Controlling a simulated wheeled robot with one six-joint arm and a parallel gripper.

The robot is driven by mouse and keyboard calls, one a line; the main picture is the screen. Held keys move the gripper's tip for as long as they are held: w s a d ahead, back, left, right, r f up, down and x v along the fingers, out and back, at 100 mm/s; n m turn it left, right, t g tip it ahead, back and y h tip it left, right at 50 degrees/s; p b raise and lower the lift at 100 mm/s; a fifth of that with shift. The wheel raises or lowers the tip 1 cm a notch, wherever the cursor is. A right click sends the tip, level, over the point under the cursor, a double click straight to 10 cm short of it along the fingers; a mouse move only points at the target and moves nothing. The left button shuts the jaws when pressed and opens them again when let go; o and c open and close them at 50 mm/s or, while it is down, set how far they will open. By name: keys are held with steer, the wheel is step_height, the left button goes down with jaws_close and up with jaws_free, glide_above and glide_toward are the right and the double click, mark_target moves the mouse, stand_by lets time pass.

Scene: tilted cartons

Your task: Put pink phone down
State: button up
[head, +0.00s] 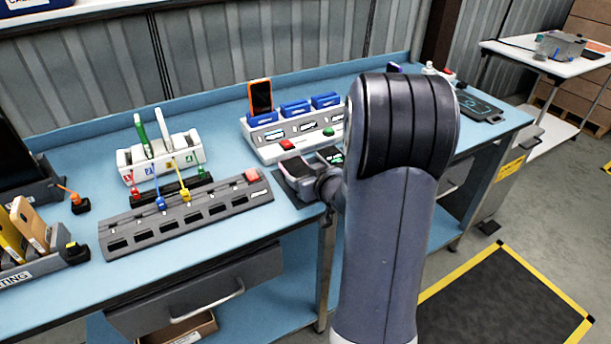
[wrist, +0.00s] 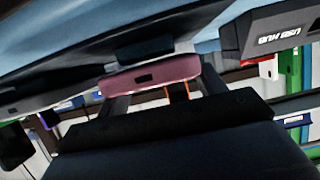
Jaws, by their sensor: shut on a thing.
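The pink phone (wrist: 150,76) shows end-on in the wrist view, with a small dark port in its end. It sits between the two fingers of my gripper (wrist: 160,82), which is shut on it. In the head view my gripper (head: 303,182) is low over the front of the blue bench, just right of the dark USB hub (head: 190,222). My arm hides part of it there, and I cannot clearly make out the phone in that view. I cannot tell whether the phone touches the bench.
A white charging station (head: 290,137) with an orange phone (head: 260,97) stands behind my gripper. A white rack (head: 160,157) with cables stands behind the hub. A dark tray (head: 40,258) of phones is at the left. Bare bench (head: 225,233) lies in front of the hub.

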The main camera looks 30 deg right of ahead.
steer(key=shift+f, duration=0.25)
steer(key=o, duration=1.1)
steer(key=shift+r, duration=0.1)
steer(key=shift+b, duration=0.3)
